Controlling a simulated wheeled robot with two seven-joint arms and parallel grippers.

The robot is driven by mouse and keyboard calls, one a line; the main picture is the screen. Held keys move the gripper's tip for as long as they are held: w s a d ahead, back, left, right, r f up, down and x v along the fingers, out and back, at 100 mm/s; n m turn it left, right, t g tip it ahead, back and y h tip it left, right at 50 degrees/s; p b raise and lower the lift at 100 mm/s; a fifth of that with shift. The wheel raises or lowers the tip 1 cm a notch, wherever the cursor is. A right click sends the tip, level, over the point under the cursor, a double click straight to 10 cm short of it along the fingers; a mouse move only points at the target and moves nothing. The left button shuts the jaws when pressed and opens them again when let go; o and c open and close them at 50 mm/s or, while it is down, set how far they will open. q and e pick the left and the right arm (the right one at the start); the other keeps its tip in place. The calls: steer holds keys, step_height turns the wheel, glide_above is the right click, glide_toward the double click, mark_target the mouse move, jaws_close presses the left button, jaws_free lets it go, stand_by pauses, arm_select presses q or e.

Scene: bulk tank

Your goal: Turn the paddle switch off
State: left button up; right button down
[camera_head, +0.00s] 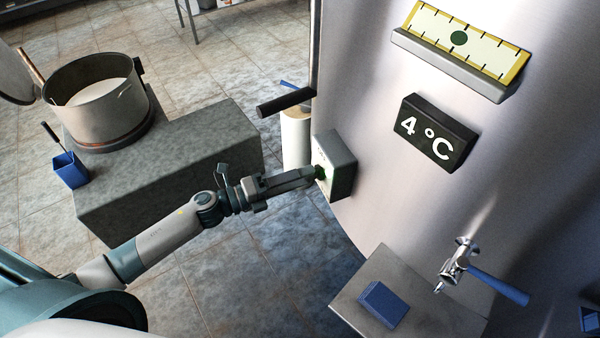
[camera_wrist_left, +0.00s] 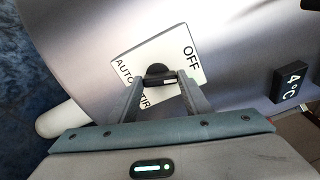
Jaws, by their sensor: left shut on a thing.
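The paddle switch is a black knob (camera_wrist_left: 157,71) on a white label plate (camera_wrist_left: 200,65) in the left wrist view. The plate reads OFF at the right, AUTO at the left and a partly covered word ending in "TIR" below. In the head view the grey switch box (camera_head: 341,160) is mounted on the side of the steel tank. My left gripper (camera_head: 316,173) reaches it from the left, and in the left wrist view its fingers (camera_wrist_left: 161,79) are shut on the knob. Which word the knob points to I cannot tell. My right gripper is not in view.
A black handle (camera_head: 286,102) sticks out from the tank above the switch box. A temperature display (camera_head: 436,132) reads 4 °C. A tap with a blue lever (camera_head: 497,284) and a small table (camera_head: 362,276) with a blue block (camera_head: 383,304) are lower right. A grey plinth (camera_head: 190,160) stands behind my arm.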

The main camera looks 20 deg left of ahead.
arm_select(q)
steer(key=shift+w+a+n+p, duration=0.1)
steer(key=shift+n+p, duration=0.6)
steer(key=shift+n, duration=1)
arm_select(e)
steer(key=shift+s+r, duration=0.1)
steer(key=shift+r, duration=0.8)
arm_select(q)
steer(key=o, duration=1)
steer(key=shift+o, duration=0.2)
steer(key=b+v, duration=0.5)
steer(key=v, duration=1.2)
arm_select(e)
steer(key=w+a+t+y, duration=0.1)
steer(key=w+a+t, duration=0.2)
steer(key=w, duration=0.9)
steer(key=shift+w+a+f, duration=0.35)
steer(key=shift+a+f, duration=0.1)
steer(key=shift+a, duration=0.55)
